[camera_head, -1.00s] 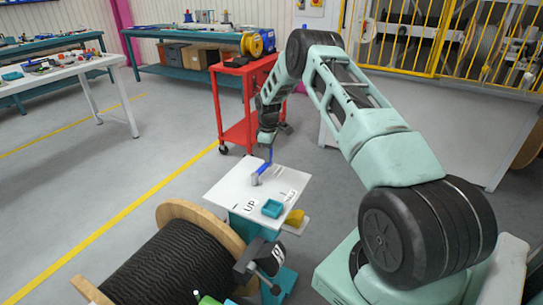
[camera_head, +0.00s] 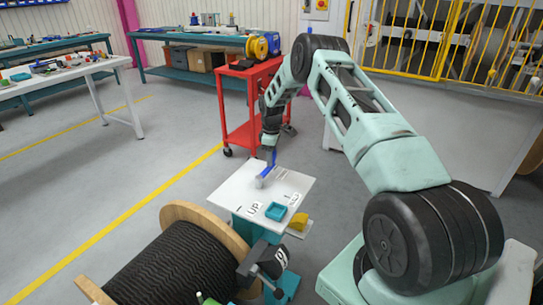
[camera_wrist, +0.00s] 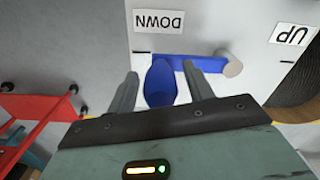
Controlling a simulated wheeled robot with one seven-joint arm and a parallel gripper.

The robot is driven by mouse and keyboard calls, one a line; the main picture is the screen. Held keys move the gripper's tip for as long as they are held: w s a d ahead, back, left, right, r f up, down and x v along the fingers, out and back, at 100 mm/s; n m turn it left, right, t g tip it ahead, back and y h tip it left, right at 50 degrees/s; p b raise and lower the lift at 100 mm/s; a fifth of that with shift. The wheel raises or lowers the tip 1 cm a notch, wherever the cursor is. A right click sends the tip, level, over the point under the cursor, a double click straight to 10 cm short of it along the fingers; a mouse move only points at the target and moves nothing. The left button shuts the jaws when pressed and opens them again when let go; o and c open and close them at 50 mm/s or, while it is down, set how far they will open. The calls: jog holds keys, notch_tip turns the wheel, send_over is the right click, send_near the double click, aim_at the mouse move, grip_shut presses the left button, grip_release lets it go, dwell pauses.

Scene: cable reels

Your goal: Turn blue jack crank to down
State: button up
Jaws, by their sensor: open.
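The blue jack crank (camera_head: 267,172) stands on a white plate (camera_head: 233,188). In the wrist view its blue arm (camera_wrist: 205,61) runs left from a grey hub (camera_wrist: 231,64), towards a dark tick near the DOWN label (camera_wrist: 160,21). The UP label (camera_wrist: 291,34) is at the right. The crank's upright blue handle (camera_wrist: 161,84) is between the two fingers of my gripper (camera_wrist: 160,76). My gripper (camera_head: 270,149) points down over the plate and is open, with a finger on each side of the handle. I cannot tell whether either finger touches it.
A cable reel (camera_head: 172,260) stands at the near left. A red cart (camera_head: 250,97) is behind the plate and also shows in the wrist view (camera_wrist: 40,108). Open floor lies left.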

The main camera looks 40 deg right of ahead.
notch_tip(320, 180, up, 17)
jog(key=shift+r, duration=0.2)
dwell(0.7)
jog(key=s+a+r+p, duration=0.15)
jog(key=a+r, duration=0.25)
jog(key=a, duration=0.6)
jog(key=s+a+r+p, duration=0.15)
jog(key=a+r, duration=0.25)
jog(key=a, duration=0.7)
jog(key=s+a+r+y+p, duration=0.1)
jog(key=s+a+r, duration=0.1)
jog(key=s+a, duration=0.35)
jog(key=s+a+r+p, duration=0.1)
jog(key=s+a+r, duration=0.2)
jog(key=a, duration=0.6)
jog(key=s+a+r+n+p, duration=0.1)
jog(key=s+a, duration=0.4)
jog(key=s, duration=0.3)
jog(key=s+a+r+p, duration=0.2)
jog(key=s+a, duration=0.2)
jog(key=s, duration=0.3)
jog(key=s+p, duration=0.1)
jog(key=s, duration=1.3)
jog(key=shift+s+f, duration=0.15)
jog(key=shift+f, duration=0.3)
